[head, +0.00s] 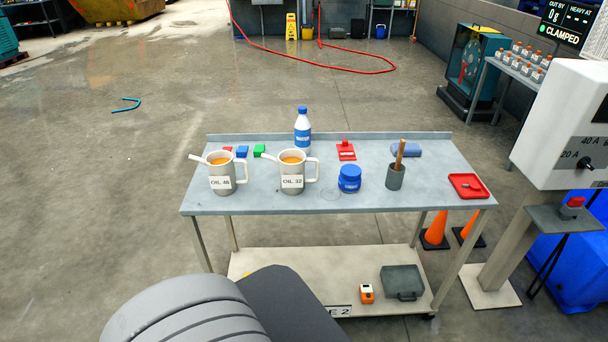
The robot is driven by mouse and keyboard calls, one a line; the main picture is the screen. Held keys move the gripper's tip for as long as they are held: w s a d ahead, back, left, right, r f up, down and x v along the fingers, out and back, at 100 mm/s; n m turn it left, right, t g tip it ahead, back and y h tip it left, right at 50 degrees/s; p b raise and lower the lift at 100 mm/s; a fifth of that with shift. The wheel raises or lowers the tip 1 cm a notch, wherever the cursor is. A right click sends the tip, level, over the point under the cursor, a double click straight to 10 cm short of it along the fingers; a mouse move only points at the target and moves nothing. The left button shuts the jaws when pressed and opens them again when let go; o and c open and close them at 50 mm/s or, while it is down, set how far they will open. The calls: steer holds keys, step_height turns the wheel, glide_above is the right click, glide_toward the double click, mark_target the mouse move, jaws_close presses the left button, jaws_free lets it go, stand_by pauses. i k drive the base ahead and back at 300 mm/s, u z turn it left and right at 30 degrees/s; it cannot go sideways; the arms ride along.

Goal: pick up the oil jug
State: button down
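Two light-coloured jugs with orange-yellow oil in them stand upright on the grey table. The left jug (221,184), labelled OIL and what looks like 46 or 48, has a spout to the left and a handle on the right. The second jug (291,184), labelled OIL 32, stands right of it, with the same spout and handle directions. Nothing holds either jug. My gripper is not in view; only a dark grey part of my own body shows at the bottom.
The table (440,199) also holds a blue-capped bottle (302,136), a blue jar (349,184), a grey cup with a stick (395,177), a red tray (460,194), and small coloured blocks behind the jugs. A grey control box (555,130) stands right. The table's front left is clear.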

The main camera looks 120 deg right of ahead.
mark_target(219, 163)
steer(key=z, duration=3.95)
steer(key=k, duration=0.4)
steer(key=u, duration=1)
steer(key=i, duration=0.75)
steer(key=u, duration=0.45)
